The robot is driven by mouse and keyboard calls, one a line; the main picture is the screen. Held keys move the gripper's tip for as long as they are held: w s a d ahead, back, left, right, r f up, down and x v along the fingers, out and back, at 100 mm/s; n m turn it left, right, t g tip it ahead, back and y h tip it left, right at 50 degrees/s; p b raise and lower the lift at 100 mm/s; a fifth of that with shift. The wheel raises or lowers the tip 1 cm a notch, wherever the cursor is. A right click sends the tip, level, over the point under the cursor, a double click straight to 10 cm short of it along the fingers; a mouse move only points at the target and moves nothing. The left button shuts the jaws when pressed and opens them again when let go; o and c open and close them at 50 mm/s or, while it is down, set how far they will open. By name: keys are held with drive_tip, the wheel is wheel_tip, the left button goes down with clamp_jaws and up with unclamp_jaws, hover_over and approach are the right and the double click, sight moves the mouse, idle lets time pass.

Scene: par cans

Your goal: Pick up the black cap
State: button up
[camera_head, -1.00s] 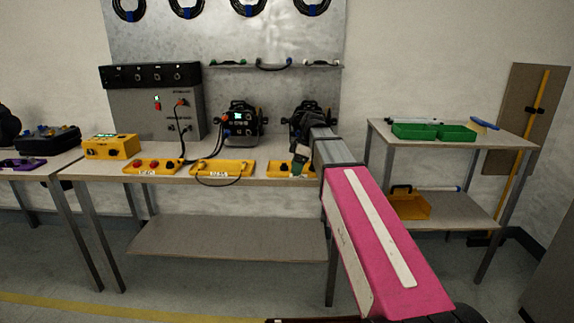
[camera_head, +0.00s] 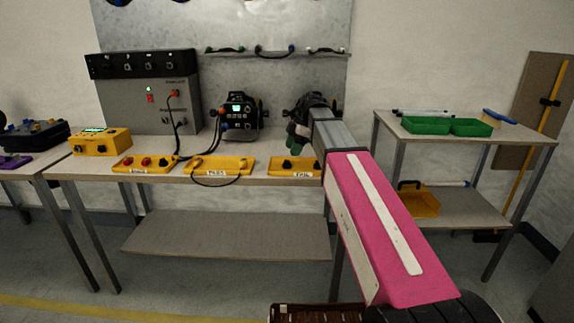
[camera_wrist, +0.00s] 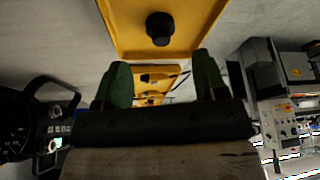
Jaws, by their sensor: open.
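The black cap (camera_wrist: 160,28) is a small round knob-like piece in a yellow tray (camera_wrist: 205,28) in the wrist view. In the head view it shows as a small dark shape (camera_head: 287,163) in the right-hand yellow tray (camera_head: 300,172) at the bench's front edge. My gripper (camera_wrist: 159,62) has two green fingers spread apart with nothing between them. In the wrist view the cap lies beyond the fingertips, roughly centred between them. In the head view my gripper (camera_head: 298,137) is above and behind the tray, partly hidden by my arm.
Two more yellow trays (camera_head: 222,165) (camera_head: 144,164) stand to the left on the bench (camera_head: 258,181). A black lamp (camera_head: 238,111) with cables stands behind them, and another is partly behind my arm. A side table at right holds green bins (camera_head: 427,125).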

sight(287, 161)
drive_tip(key=shift+x, duration=2.95)
drive_tip(key=shift+s, duration=0.1)
drive_tip(key=c, duration=1)
